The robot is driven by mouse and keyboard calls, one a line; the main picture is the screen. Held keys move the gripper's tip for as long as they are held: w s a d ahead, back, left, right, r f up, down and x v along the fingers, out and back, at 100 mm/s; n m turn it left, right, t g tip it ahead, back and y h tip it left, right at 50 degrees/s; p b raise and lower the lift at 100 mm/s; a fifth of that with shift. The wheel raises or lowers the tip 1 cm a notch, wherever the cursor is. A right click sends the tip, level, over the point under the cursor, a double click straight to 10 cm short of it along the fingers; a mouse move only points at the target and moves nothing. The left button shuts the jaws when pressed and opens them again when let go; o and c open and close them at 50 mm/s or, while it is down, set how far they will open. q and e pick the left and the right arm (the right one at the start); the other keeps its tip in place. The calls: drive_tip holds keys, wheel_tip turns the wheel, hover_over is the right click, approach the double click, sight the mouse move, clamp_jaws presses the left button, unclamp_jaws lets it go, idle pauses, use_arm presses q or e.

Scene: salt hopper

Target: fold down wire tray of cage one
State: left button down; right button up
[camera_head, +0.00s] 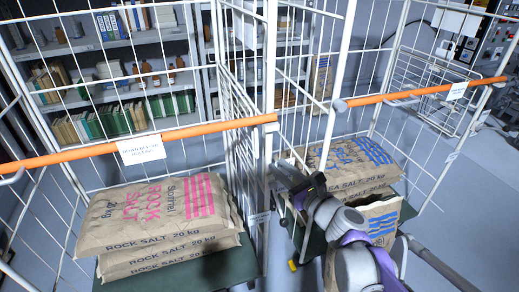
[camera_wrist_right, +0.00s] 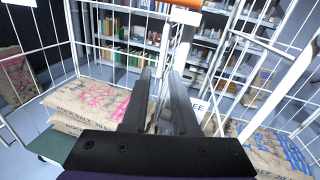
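Two white wire cages stand side by side, the left cage (camera_head: 232,110) and the right cage (camera_head: 340,60). I cannot tell which is cage one. A wire panel that may be a tray (camera_head: 436,92) shows at the right cage's far right side. My right gripper (camera_head: 283,176) is near the posts between the cages, in front of the right cage's sacks. In the wrist view its two dark fingers (camera_wrist_right: 160,72) stand apart with a gap between them, pointing towards a white post (camera_wrist_right: 181,48). I see nothing clearly held. My left gripper is not in view.
Pink-printed rock salt sacks (camera_head: 158,211) lie in the left cage, blue-printed sacks (camera_head: 345,165) in the right. Orange bars cross the left cage (camera_head: 205,127) and right cage (camera_head: 425,91), with paper labels. Shelves of books and bottles (camera_head: 110,70) stand behind.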

drive_tip(key=x, duration=1.1)
drive_tip(key=shift+d+r+m, duration=0.2)
drive_tip(key=shift+d+m, duration=0.1)
drive_tip(key=shift+d, duration=0.05)
drive_tip(key=shift+w, duration=0.15)
clamp_jaws()
idle(0.8)
